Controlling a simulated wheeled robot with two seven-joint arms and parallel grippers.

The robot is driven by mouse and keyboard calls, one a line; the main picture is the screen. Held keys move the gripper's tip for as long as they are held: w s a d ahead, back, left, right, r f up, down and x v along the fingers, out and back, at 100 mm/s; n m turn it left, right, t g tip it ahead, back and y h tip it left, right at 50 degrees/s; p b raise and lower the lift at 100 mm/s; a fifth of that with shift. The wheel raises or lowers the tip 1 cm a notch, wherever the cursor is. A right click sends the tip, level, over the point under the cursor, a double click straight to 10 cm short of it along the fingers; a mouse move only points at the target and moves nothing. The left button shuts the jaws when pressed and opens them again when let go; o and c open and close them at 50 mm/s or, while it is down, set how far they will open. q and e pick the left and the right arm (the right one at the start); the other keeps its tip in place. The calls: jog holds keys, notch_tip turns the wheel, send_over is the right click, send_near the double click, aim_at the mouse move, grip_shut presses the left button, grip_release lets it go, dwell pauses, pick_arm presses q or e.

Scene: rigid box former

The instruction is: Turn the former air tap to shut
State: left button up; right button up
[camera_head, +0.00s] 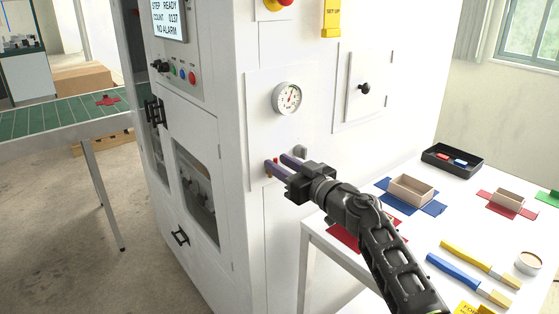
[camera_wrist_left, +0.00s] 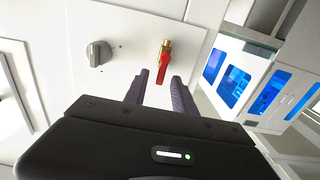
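The air tap has a red lever (camera_wrist_left: 162,68) on a brass body (camera_wrist_left: 166,46), mounted on the machine's white side panel. In the wrist view the lever points from the brass body toward my gripper. My left gripper (camera_wrist_left: 161,78) is open, with its fingertips on either side of the lever's free end and a gap visible on both sides. In the head view my left gripper (camera_head: 279,165) is at the panel below the gauge. Its fingers hide most of the tap there; only a bit of red shows. My right gripper is not in view.
A grey knob (camera_wrist_left: 98,53) sits beside the tap on the panel. A pressure gauge (camera_head: 288,98) is above. A white table (camera_head: 312,232) at the right holds box parts, a black tray (camera_head: 452,161) and yellow- and blue-handled tools. A green conveyor (camera_head: 60,118) stands at the left.

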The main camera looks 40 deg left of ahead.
pick_arm(q)
jog(key=shift+w+a, duration=0.1)
jog(key=shift+a, duration=0.2)
jog(key=shift+c, duration=0.5)
grip_shut()
